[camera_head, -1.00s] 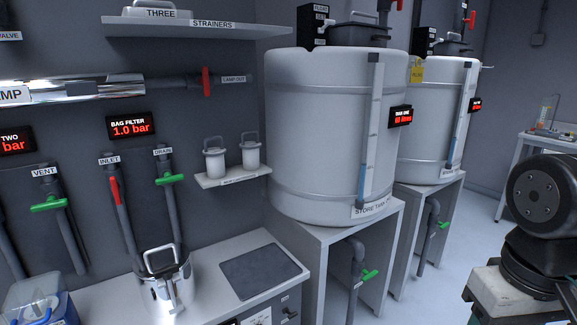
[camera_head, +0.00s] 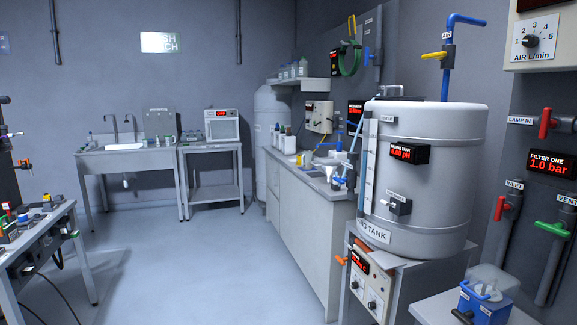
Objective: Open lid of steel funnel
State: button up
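I cannot make out a lidded steel funnel for certain. A small pale, funnel-like shape (camera_head: 327,164) shows at the far counter, just left of the large white tank; it is too small to tell whether it has a lid. My gripper is not in view.
The white tank (camera_head: 425,195) with a blue pipe stands on a grey stand at right. A long counter (camera_head: 312,190) runs behind it. A sink bench (camera_head: 125,160) and a small table (camera_head: 212,147) stand at the back. A cluttered workbench (camera_head: 35,240) is at left. The middle floor is clear.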

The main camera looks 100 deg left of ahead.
aim_at(327, 161)
jog(key=u, duration=3.65)
jog(key=i, duration=3.5)
jog(key=z, duration=0.95)
jog(key=i, duration=0.3)
jog(key=z, duration=0.15)
